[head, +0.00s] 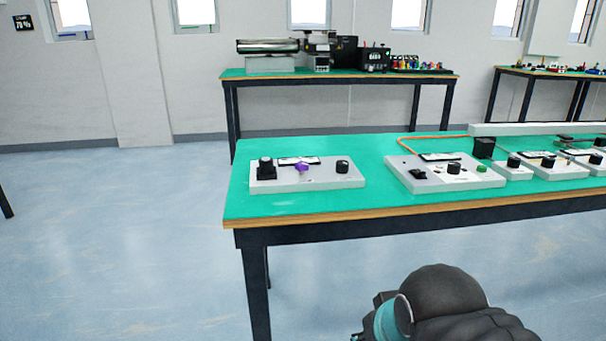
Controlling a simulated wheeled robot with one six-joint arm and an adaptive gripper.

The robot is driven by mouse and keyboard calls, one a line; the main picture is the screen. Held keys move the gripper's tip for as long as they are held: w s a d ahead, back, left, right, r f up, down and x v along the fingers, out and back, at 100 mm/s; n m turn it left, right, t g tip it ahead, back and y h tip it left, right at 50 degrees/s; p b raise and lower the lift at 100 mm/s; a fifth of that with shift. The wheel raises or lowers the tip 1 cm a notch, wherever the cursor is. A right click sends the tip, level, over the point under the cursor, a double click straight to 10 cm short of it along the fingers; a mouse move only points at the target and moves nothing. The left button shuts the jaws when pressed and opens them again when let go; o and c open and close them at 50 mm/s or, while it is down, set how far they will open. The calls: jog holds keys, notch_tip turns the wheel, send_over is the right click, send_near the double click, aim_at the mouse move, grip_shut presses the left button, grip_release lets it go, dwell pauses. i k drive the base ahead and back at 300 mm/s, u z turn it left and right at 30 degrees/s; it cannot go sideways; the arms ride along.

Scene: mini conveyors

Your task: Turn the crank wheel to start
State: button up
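A grey control box (335,180) stands at the near left end of the green-topped table. It carries a black knob on a block (265,167), a purple knob or wheel (302,167) in the middle, and a black round knob (342,167) at the right. At this size I cannot tell which part, if any, is the crank wheel. My gripper is not in view; only dark, rounded arm links of mine with a teal cap show at the bottom right, in front of the table.
The green table (300,206) runs off to the right. A second grey box (400,168) with an orange cable (402,142) and smaller boxes (512,172) stand there. A back table (350,75) holds machines.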

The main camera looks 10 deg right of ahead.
aim_at(342, 168)
jog(key=z, duration=1.75)
jog(key=i, duration=1)
jog(key=u, duration=2.35)
